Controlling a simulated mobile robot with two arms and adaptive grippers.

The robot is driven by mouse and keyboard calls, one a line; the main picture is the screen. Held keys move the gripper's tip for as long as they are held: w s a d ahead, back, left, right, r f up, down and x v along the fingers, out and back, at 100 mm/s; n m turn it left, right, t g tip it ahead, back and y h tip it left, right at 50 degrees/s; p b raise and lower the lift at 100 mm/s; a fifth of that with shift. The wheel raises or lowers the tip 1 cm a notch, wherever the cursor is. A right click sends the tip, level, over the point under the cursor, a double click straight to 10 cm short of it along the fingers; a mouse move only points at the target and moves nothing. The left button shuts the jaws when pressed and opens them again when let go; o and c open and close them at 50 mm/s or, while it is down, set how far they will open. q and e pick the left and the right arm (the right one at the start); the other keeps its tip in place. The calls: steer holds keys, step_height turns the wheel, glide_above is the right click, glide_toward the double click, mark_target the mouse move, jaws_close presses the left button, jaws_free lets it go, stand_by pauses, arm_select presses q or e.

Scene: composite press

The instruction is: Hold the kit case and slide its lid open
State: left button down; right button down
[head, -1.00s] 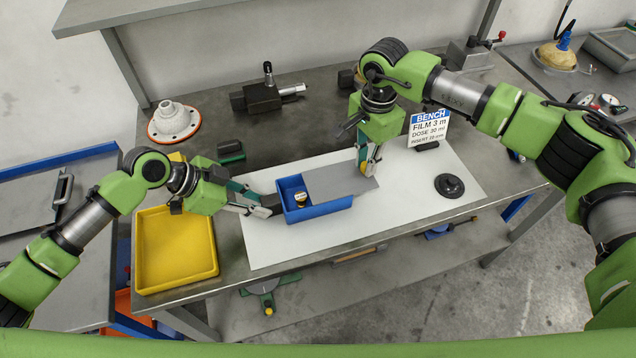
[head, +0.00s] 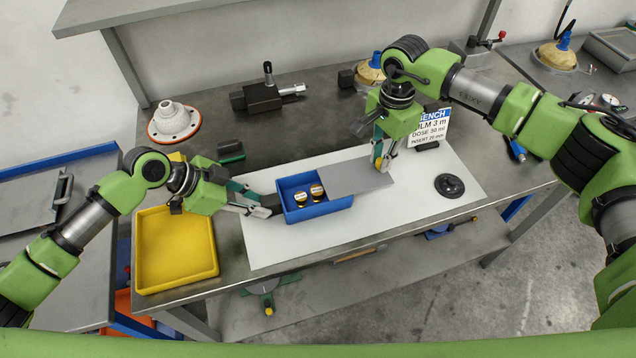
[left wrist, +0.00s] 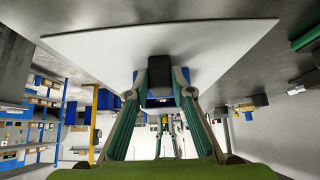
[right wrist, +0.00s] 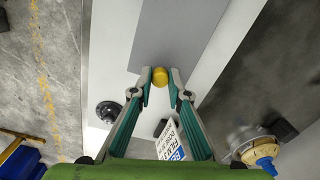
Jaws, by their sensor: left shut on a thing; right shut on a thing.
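The blue kit case (head: 322,211) sits on the white mat, its left part uncovered. Two small jars with dark sides and pale tops (head: 317,191) show inside the open part. The grey flat lid (head: 358,177) covers the case's right part and sticks out past its right end. My left gripper (head: 265,208) is shut on a dark handle at the case's left end; the handle (left wrist: 159,72) also shows between its fingers in the left wrist view. My right gripper (head: 379,165) is shut on the yellow knob (right wrist: 160,77) on the lid's right end.
A yellow tray (head: 146,284) stands left of the white mat (head: 262,252). A black round disc (head: 449,186) lies on the mat at right. A bench sign (head: 431,127) stands behind the lid's right end. The mat's front is clear.

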steer(key=shift+w+d, duration=0.15)
steer(key=shift+d, duration=0.3)
stand_by(0.3)
steer(key=c, duration=1.8)
jaws_free()
steer(key=shift+c, duration=0.2)
steer(key=shift+r, duration=0.1)
step_height(320, 180, up, 12)
